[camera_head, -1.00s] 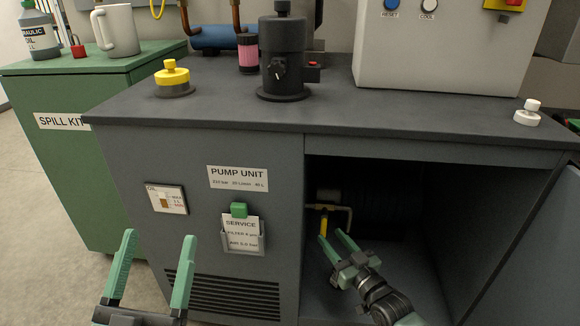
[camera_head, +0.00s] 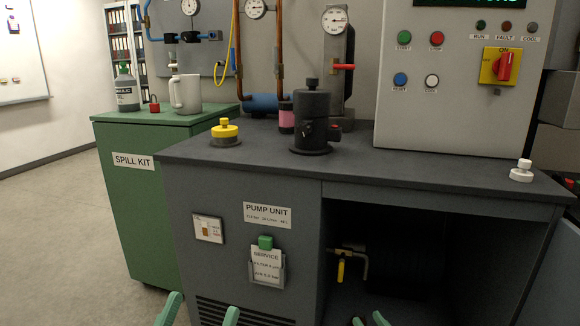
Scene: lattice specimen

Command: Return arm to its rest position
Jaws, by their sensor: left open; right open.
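My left gripper (camera_head: 200,312) shows at the bottom edge, left of centre. Its two green fingertips stand apart with nothing between them. My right gripper (camera_head: 368,320) shows only as fingertips at the bottom edge, in front of the open cabinet bay (camera_head: 400,225). Its fingers are apart and I see nothing held. Most of both arms is out of view below. A yellow-handled valve (camera_head: 341,270) on a pipe hangs inside the bay, above and apart from the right gripper.
The pump unit's dark top (camera_head: 270,155) carries a yellow cap (camera_head: 225,131), a black cylinder (camera_head: 312,120), a white knob (camera_head: 522,172) and a control box (camera_head: 450,120). A green spill kit cabinet (camera_head: 140,210) stands left. An open door (camera_head: 550,285) is at the right. Floor is clear at left.

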